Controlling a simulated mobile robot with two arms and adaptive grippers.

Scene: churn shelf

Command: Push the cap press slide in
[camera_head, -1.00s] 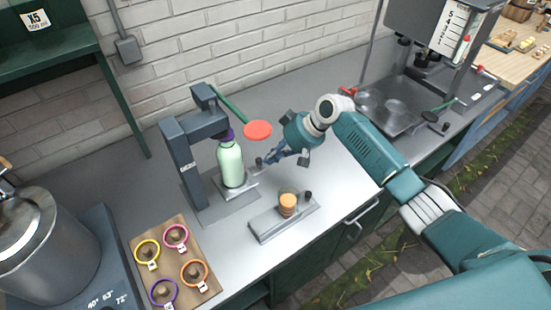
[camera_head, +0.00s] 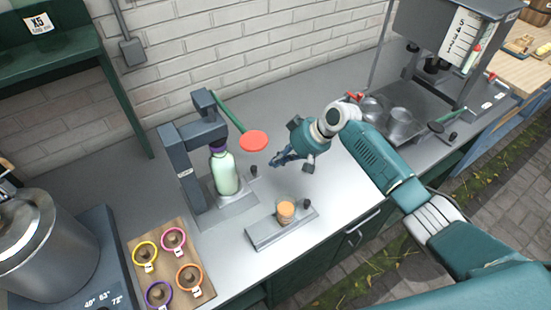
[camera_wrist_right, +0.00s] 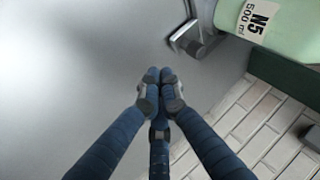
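The dark grey cap press (camera_head: 183,168) stands on the counter. A pale green bottle (camera_head: 223,174) stands upright on the slide plate beneath its head, with a purple cap (camera_head: 217,147) at its neck. The slide's black knob (camera_head: 254,171) is on its right side. My right gripper (camera_head: 275,162) is just right of the knob, apart from it, with its fingers together and nothing visible in them. In the right wrist view its shut fingers (camera_wrist_right: 160,78) point at bare counter; the slide's handle (camera_wrist_right: 190,38) and labelled bottle (camera_wrist_right: 265,22) are at upper right. My left gripper is not in view.
The press's green lever with a red paddle (camera_head: 253,140) sticks out above the slide. In front is a grey fixture (camera_head: 265,236) holding an orange-topped jar (camera_head: 286,211). A brown board (camera_head: 203,290) with coloured rings lies front left. Counter behind the gripper is clear.

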